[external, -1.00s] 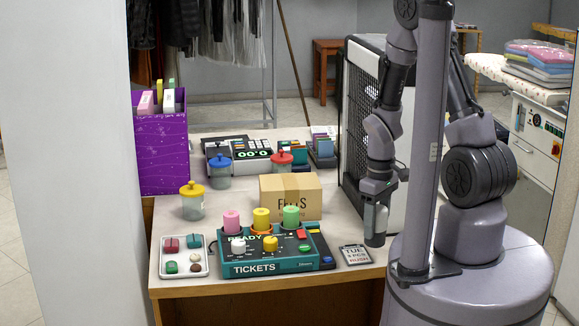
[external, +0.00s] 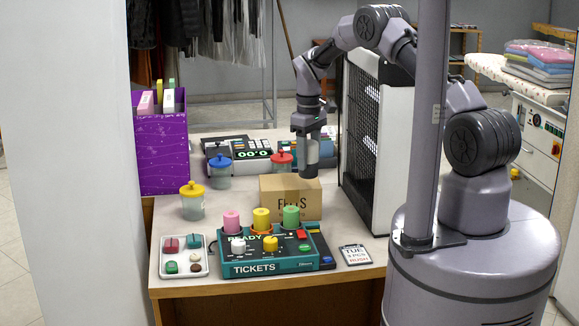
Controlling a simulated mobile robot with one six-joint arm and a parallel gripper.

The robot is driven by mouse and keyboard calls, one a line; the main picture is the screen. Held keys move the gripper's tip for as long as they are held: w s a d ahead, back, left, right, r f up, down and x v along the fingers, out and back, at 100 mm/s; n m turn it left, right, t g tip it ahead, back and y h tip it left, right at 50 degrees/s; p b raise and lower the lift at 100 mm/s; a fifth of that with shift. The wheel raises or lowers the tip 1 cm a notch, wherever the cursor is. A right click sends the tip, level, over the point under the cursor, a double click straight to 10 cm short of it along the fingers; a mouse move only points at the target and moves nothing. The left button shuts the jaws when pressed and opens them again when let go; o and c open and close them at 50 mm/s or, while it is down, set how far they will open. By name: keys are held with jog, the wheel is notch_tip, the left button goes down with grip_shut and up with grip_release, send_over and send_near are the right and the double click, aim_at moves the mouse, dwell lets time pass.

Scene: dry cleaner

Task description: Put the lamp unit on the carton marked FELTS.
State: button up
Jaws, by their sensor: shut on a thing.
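The brown carton marked FELTS (external: 289,199) stands on the table behind the teal tickets panel, its printing partly blocked by a green cylinder. My gripper (external: 309,158) points down at the carton's back right part. Nothing else shows on the carton's top.
The teal tickets panel (external: 262,268) bears pink, yellow and green cylinders. Jars with yellow (external: 192,188), blue (external: 220,161) and red (external: 281,160) lids stand around the carton. A black-and-white cabinet (external: 391,150) stands close on the right. A tray (external: 202,269) sits front left.

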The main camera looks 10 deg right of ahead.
jog(key=shift+w+a+f, duration=0.1)
jog(key=shift+w+a, duration=0.15)
jog(key=shift+w, duration=0.4)
jog(key=shift+w+a, duration=0.2)
jog(key=shift+w, duration=0.4)
jog(key=shift+w+a+f, duration=0.1)
jog(key=shift+w+f, duration=0.05)
jog(key=shift+w, duration=0.1)
jog(key=shift+f+b, duration=0.6)
jog(key=shift+f, duration=0.95)
jog(key=shift+f, duration=0.15)
jog(key=o, duration=1.5)
jog(key=shift+c, duration=0.2)
notch_tip(320, 180, up, 12)
jog(key=p, duration=0.3)
jog(key=shift+r, duration=0.2)
